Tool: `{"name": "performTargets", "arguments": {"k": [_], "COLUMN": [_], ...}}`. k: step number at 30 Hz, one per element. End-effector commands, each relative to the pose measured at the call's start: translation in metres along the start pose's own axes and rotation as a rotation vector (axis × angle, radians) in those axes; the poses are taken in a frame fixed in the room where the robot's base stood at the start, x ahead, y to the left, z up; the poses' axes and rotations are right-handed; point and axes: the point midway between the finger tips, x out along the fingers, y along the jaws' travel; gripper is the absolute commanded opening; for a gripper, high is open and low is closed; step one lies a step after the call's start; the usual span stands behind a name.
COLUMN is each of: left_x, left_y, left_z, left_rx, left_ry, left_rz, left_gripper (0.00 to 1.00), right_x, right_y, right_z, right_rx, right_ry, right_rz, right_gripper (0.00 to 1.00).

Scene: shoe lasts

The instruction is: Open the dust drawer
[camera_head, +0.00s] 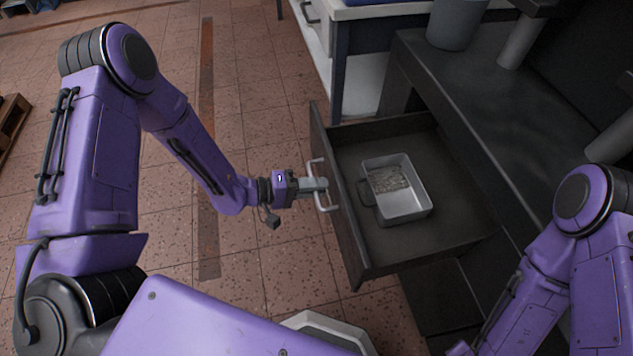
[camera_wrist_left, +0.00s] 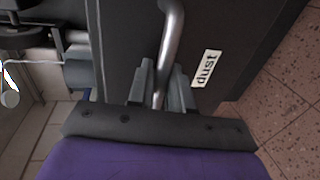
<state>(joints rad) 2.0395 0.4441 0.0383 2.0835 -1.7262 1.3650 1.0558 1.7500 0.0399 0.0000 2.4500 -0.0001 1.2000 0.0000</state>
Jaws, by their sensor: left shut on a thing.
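The dust drawer (camera_head: 352,222) is a dark drawer pulled well out from the dark bench in the head view. Its front carries a light metal bar handle (camera_head: 317,168). In the left wrist view the handle (camera_wrist_left: 173,35) runs between the fingers, beside a white label reading "dust" (camera_wrist_left: 206,68). My left gripper (camera_head: 322,185) is shut on the handle; its fingers (camera_wrist_left: 162,88) also show in the left wrist view. A metal tray (camera_head: 405,204) with grey material at its far end sits inside the drawer. My right gripper is out of view.
The dark bench (camera_head: 480,110) stands on the right, with a grey bin (camera_head: 455,22) on top. A white and dark cabinet (camera_head: 357,60) stands behind the drawer. Tiled floor (camera_head: 255,120) lies open left of the drawer. A wooden pallet (camera_head: 12,122) is at the far left.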

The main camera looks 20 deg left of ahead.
Motion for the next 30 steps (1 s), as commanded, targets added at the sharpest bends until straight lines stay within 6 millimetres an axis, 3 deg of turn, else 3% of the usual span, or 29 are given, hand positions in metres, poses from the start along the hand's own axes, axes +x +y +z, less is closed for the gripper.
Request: {"name": "performTargets", "arguments": {"k": [10,11,12,22,30], "left_x": [-0.001,-0.001,-0.001,-0.005,-0.063], "left_y": [0.000,0.000,0.000,0.000,0.002], "left_z": [-0.002,-0.002,-0.002,-0.001,-0.003], "left_rx": [0.002,0.002,0.002,0.001,0.001], "left_ry": [0.005,0.005,0.005,0.004,0.008], "left_rz": [0.001,0.001,0.001,0.000,0.001], "left_gripper": [0.00,0.26,0.35,0.35,0.35], "right_x": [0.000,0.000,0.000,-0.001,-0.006], "right_y": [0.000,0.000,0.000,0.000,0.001], "right_z": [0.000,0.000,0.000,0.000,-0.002], "right_rx": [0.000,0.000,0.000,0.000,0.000], "right_ry": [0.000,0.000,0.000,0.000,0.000], "right_rz": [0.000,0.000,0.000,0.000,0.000], "right_gripper": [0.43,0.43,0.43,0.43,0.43]}}
